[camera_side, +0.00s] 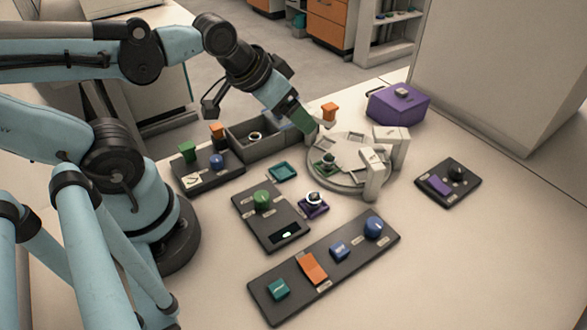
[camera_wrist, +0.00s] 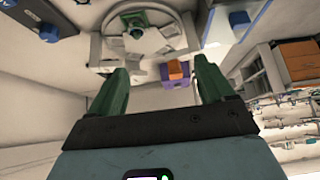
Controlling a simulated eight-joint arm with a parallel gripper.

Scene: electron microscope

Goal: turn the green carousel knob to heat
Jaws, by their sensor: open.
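A round green knob (camera_side: 262,199) sits on a dark panel (camera_side: 270,222) with a small lit display, left of the white carousel in the side view. I take it to be the carousel knob; its label and pointer are too small to read. The white round carousel (camera_side: 350,184) carries a green square holder (camera_side: 327,166) with a small part in it. My gripper (camera_side: 308,127) is above the carousel's back left edge, well away from the knob. In the wrist view my gripper (camera_wrist: 159,66) has its two green fingers spread with nothing held between them.
A long dark panel (camera_side: 355,252) with several controls lies in front. A purple box (camera_side: 398,104) and orange block (camera_side: 329,111) stand behind. White posts (camera_side: 373,174) rise at the carousel's right.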

